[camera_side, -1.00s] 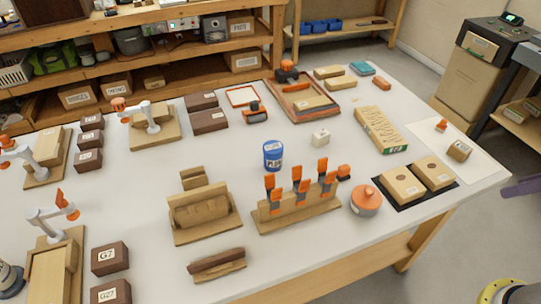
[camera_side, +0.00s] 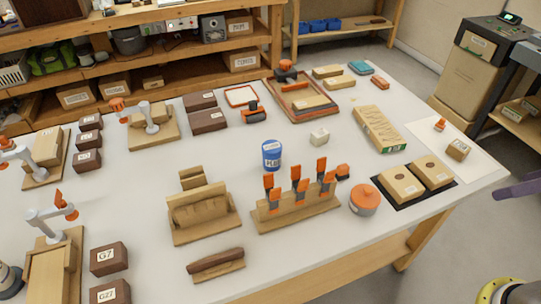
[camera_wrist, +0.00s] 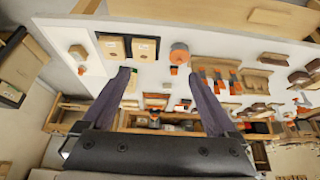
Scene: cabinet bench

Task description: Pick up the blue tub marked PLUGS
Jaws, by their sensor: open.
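The blue tub (camera_side: 272,155) with a white label stands upright on the white bench top, near its middle in the side view. The lettering on its label is too small to read fully. I cannot clearly make it out in the wrist view. My gripper (camera_wrist: 158,75) shows in the wrist view as two dark purple fingers, spread apart with nothing between them.
A wooden rack with orange-handled tools (camera_side: 296,207) stands just in front of the tub. An orange round container (camera_side: 364,200) is to its right front. A small white block (camera_side: 319,137) sits right of the tub. A wooden holder (camera_side: 203,213) is left front.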

